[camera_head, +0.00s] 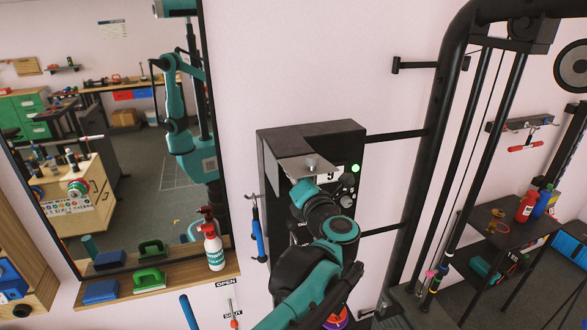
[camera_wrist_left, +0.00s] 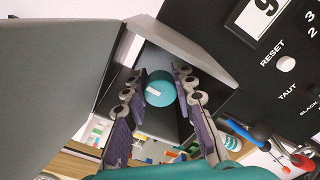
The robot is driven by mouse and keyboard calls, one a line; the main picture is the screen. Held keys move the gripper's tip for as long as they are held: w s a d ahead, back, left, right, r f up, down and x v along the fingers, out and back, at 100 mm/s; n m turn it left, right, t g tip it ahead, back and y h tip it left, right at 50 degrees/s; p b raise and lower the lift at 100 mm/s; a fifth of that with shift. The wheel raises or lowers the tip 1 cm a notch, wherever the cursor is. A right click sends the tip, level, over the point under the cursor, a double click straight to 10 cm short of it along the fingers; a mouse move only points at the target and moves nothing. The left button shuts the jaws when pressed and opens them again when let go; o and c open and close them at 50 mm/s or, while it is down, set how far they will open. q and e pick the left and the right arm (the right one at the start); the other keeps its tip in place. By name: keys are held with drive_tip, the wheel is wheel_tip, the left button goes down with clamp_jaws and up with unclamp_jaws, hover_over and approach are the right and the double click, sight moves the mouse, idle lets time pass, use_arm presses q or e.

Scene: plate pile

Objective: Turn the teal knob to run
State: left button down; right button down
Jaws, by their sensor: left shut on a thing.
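The teal knob (camera_wrist_left: 160,88) shows in the left wrist view under a grey hood, with a short white mark on its face. My left gripper (camera_wrist_left: 163,75) has one finger on each side of the knob and is shut on it. In the head view my left arm reaches up to a black wall box (camera_head: 271,165), and its wrist lies under the hood (camera_head: 306,150). The knob and fingertips are hidden there. I cannot read a run label beside the knob. My right gripper is in neither view.
The box carries a display (camera_head: 330,175) and a lit green lamp (camera_head: 355,168). The wrist view shows RESET and TAUT lettering on the panel (camera_wrist_left: 275,90). A black tubular frame (camera_head: 440,130) stands to the right. A spray bottle (camera_head: 214,247) stands on the shelf to the left.

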use_arm(q)
drive_tip(key=shift+n, duration=0.5)
drive_tip(key=c, duration=1.5)
unclamp_jaws()
drive_tip(key=v, duration=1.2)
